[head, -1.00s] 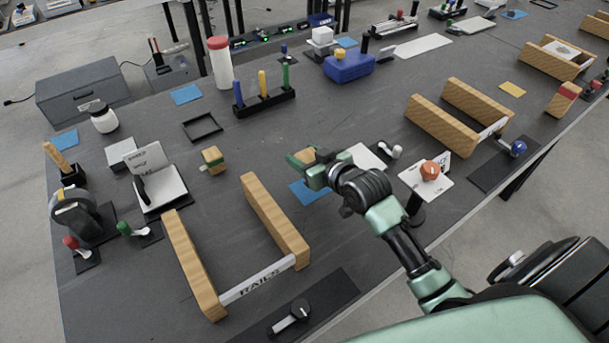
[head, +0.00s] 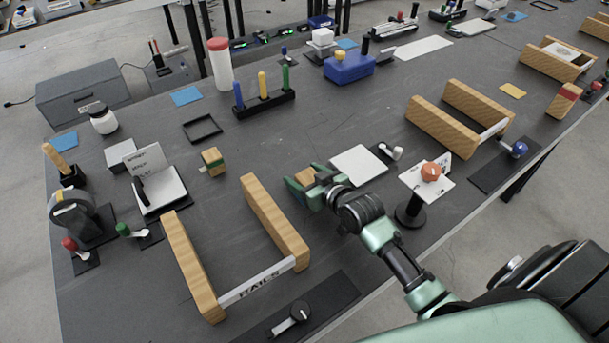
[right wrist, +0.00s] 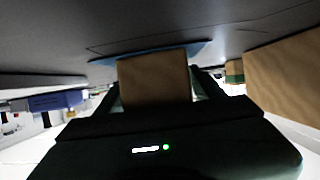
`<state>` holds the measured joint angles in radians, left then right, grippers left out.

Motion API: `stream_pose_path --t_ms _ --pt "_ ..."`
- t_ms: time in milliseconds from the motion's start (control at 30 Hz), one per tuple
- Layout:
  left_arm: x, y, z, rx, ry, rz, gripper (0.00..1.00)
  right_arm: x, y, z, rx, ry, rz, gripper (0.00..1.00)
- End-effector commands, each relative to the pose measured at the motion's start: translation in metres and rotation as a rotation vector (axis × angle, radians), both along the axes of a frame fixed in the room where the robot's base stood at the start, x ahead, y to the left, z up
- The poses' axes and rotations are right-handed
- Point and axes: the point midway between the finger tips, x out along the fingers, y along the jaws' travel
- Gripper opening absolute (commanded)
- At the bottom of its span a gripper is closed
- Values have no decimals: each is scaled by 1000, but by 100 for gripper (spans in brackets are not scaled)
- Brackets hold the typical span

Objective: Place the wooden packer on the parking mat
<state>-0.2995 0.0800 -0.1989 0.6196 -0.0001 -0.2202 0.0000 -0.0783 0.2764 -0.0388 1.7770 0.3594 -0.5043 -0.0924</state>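The wooden packer (head: 306,176), a small plain wood block, is between the green fingers of my right gripper (head: 308,184). In the right wrist view the packer (right wrist: 153,80) fills the space between the two dark fingers, and the gripper is shut on it. The blue parking mat (right wrist: 203,49) lies just beyond and beneath the packer in the right wrist view. In the head view my gripper covers the mat. I cannot tell whether the packer touches it. My left gripper is not in view.
A wooden rail fixture (head: 275,220) stands left of my right gripper. A wood block with a green band (head: 213,160) lies farther left.

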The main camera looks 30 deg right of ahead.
Motion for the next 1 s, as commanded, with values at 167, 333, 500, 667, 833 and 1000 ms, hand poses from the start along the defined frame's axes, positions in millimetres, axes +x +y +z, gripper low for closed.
stream_pose_path --t_ms 167,333,500,667,833,1000 --pt "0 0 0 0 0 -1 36 0 0 0 -1 0 0 72" --pt "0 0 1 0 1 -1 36 0 0 3 -1 -1 0 72" --pt "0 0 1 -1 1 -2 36 -19 -3 9 -2 0 1 72" --pt "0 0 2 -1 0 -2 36 -51 -7 22 -2 2 1 72" --pt "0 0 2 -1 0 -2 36 -83 -11 35 -1 2 1 72" --pt "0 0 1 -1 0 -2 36 -103 -14 44 -1 1 1 72"
